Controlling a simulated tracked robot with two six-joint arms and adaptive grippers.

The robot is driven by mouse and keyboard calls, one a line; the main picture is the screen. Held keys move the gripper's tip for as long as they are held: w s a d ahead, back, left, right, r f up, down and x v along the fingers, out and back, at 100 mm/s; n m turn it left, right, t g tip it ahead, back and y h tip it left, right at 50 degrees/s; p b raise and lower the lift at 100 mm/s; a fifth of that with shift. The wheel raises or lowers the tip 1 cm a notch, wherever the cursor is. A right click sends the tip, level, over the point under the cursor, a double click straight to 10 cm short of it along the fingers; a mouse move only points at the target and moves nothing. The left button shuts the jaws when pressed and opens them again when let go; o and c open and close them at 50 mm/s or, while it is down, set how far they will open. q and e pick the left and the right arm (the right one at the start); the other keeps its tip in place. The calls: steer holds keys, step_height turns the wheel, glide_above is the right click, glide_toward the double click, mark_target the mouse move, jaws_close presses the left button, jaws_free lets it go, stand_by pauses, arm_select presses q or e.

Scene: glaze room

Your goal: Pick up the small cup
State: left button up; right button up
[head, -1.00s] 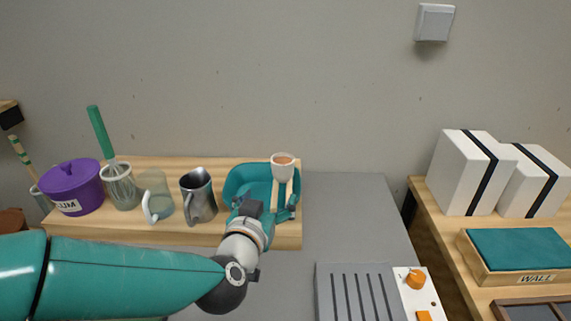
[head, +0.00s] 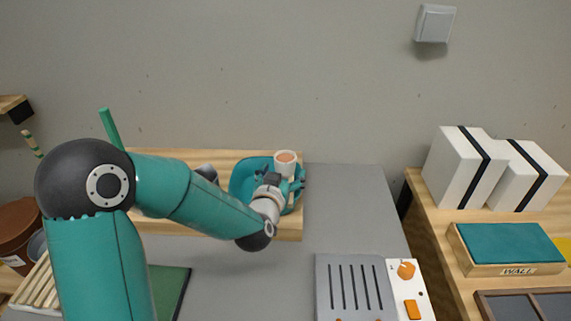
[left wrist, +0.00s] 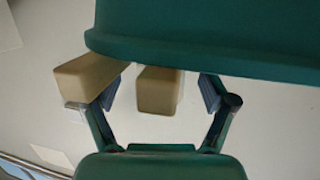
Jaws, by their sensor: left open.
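The small cup (head: 286,158) is pale with an orange-brown inside. In the head view it shows at the back right of a teal basin (head: 238,184) on a wooden board; I cannot tell whether it rests on the basin or behind it. My left gripper (head: 286,183) is open at the basin, just on the near side of the cup. In the left wrist view, the open fingers (left wrist: 159,92) stand on either side of a tan block-like piece (left wrist: 157,101). I cannot tell whether they touch it. The cup is not clearly seen there. My right gripper is out of view.
A grey slotted box with an orange knob (head: 406,271) stands at front right. White blocks (head: 458,165) and a teal-topped WALL box (head: 507,248) are on the right table. My left arm hides most of the jars on the board. The grey top (head: 350,205) right of the basin is clear.

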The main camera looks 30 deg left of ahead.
mark_target(285, 167)
arm_select(q)
steer(key=shift+x, duration=1.55)
steer(key=c, duration=1.4)
